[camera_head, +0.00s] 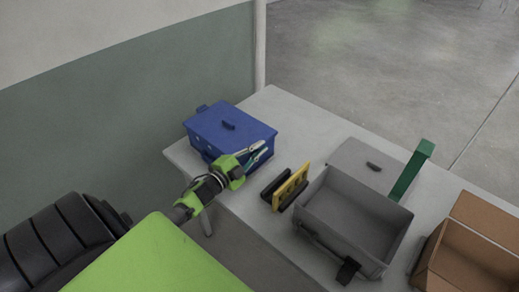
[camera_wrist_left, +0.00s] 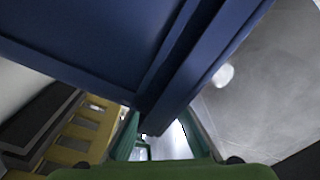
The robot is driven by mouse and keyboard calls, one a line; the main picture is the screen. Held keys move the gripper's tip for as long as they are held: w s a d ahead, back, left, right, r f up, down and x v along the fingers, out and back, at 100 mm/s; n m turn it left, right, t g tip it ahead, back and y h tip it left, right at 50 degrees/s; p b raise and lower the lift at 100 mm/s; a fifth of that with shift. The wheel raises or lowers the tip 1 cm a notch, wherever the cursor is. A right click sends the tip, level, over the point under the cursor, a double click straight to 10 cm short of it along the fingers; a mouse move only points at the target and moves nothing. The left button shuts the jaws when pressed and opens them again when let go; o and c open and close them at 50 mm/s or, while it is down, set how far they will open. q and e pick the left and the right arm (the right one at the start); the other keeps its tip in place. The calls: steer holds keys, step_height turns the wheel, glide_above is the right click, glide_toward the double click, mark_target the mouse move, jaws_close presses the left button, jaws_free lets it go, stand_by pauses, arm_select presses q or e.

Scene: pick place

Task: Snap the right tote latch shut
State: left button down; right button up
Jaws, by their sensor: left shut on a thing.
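The blue tote (camera_head: 225,125) stands at the table's far left corner with its lid (camera_head: 245,132) down. Its blue underside and edge also fill the top of the left wrist view (camera_wrist_left: 90,45). My left gripper (camera_head: 257,153) is at the tote's front right side. In the left wrist view, its green-sided fingers (camera_wrist_left: 160,140) are on both sides of a small dark piece below the tote edge. It is shut on that piece, which appears to be the right tote latch. The latch itself is mostly hidden. My right gripper is not in view.
A yellow and black rack (camera_head: 291,187) stands just right of my left gripper. An open grey bin (camera_head: 352,222) is beyond it, with a grey lid (camera_head: 348,158) behind. A green upright piece (camera_head: 410,170) and an open cardboard box (camera_head: 480,245) are farther right. Bare table (camera_head: 290,125) lies behind.

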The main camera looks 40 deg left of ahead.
arm_select(q)
steer(key=shift+f, duration=0.1)
steer(key=c, duration=2.1)
jaws_free()
steer(key=shift+c, duration=0.2)
steer(key=shift+s, duration=0.1)
steer(key=s+a, duration=0.1)
steer(key=s, duration=1)
steer(key=shift+s, duration=0.4)
